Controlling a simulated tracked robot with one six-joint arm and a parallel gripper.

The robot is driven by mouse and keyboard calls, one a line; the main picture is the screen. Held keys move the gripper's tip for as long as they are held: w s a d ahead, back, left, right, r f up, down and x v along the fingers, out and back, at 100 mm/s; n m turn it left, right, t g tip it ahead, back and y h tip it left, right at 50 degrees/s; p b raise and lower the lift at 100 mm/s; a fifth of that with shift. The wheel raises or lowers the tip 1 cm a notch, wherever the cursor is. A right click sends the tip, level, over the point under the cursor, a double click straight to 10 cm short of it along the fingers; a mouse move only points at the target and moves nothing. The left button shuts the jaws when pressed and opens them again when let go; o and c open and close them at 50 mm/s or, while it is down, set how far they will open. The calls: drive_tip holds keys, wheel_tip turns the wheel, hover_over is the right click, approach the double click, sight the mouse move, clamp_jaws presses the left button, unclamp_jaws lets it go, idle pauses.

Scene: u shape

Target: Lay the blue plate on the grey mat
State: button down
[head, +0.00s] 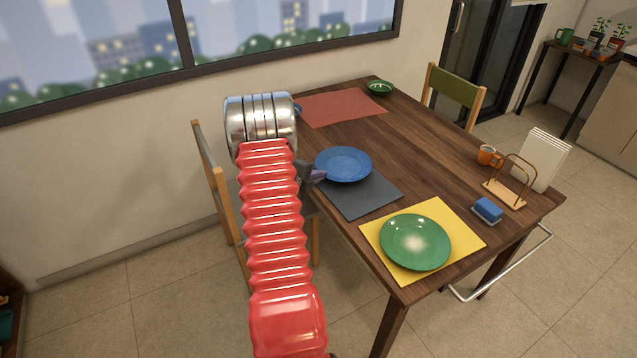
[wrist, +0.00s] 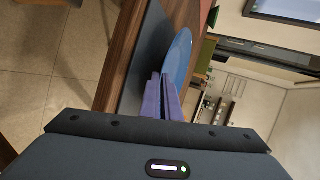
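The blue plate (head: 343,163) is level or nearly so over the far part of the grey mat (head: 368,199), covering that part in the head view. In the wrist view the plate (wrist: 180,58) shows nearly edge-on, beside the mat (wrist: 148,55); it looks slightly above it. My gripper (head: 320,175) is at the plate's near-left rim. In the wrist view its purple fingers (wrist: 161,82) are close together with the plate's rim at their tips, so it looks shut on the rim. The exact contact is small and partly hidden.
A green plate (head: 415,242) lies on a yellow mat (head: 461,233) nearer me. A red mat (head: 343,108) and a green bowl (head: 380,88) are farther back. A sponge (head: 487,209), an orange mug (head: 487,155) and a napkin holder (head: 507,193) stand right. Chairs flank the table.

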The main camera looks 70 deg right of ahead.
drive_tip(key=shift+f, duration=0.95)
drive_tip(key=c, duration=2.3)
unclamp_jaws()
drive_tip(key=shift+f, duration=0.1)
drive_tip(key=v, duration=1.2)
drive_tip(key=shift+s, duration=0.1)
